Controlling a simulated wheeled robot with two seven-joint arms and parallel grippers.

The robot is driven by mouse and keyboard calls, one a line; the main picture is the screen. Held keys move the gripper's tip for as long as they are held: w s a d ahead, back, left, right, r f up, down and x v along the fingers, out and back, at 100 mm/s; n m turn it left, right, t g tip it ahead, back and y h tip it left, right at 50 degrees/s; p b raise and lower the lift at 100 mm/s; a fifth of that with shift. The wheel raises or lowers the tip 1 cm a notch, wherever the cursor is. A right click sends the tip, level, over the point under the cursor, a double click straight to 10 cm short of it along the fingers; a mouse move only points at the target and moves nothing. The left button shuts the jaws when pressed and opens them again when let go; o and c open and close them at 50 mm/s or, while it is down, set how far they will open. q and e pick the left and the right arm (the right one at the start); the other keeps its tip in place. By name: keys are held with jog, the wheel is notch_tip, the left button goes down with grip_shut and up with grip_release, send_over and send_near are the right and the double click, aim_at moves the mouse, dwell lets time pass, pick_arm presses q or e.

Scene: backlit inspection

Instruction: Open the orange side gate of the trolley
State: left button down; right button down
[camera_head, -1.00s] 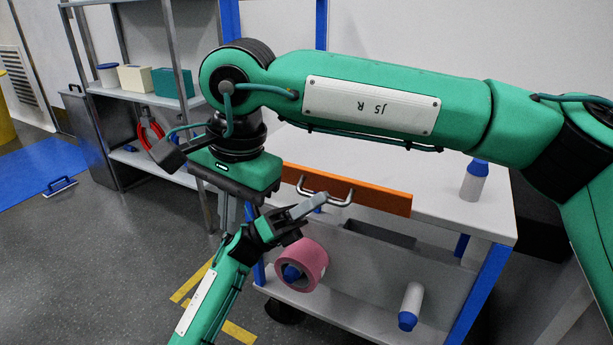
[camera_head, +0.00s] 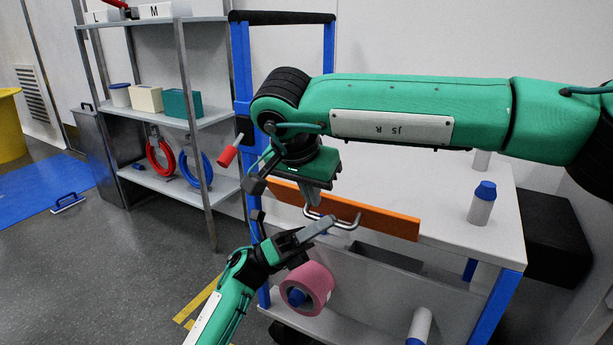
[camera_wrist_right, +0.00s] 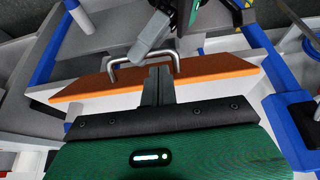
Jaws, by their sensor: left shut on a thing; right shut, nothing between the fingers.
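The trolley (camera_head: 455,235) has a white top, blue posts and a lower shelf. Its orange side gate (camera_head: 385,222) stands upright along the near edge of the top; it also shows in the right wrist view (camera_wrist_right: 215,66). A grey bar handle (camera_head: 350,222) sticks out from its face. My left gripper (camera_head: 328,226) comes from below and is shut on the handle; the exact contact is partly hidden. My right gripper (camera_head: 314,207) is shut and empty, pointing down close to the handle. In the right wrist view its fingers (camera_wrist_right: 157,85) lie just in front of the handle (camera_wrist_right: 176,62).
A pink roll (camera_head: 308,288) and a blue-capped white bottle (camera_head: 420,325) are on the lower shelf. Another bottle (camera_head: 482,205) stands on top. A red grip (camera_head: 228,156) is beside the left post. Grey shelving (camera_head: 195,120) stands behind left.

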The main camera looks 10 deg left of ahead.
aim_at(315, 215)
pick_arm(q)
jog(key=shift+w+f, duration=0.1)
pick_arm(e)
jog(key=shift+x, duration=1.1)
jog(key=shift+s, duration=0.1)
jog(key=shift+s+a+f, duration=0.2)
jog(key=shift+s+f, duration=0.2)
jog(key=shift+f, duration=0.3)
pick_arm(q)
jog(key=c, duration=1.5)
grip_release()
pick_arm(e)
jog(key=shift+w+f, duration=0.1)
jog(key=shift+d, duration=0.1)
pick_arm(q)
jog(key=shift+r, duration=0.25)
pick_arm(e)
jog(key=shift+w, duration=0.1)
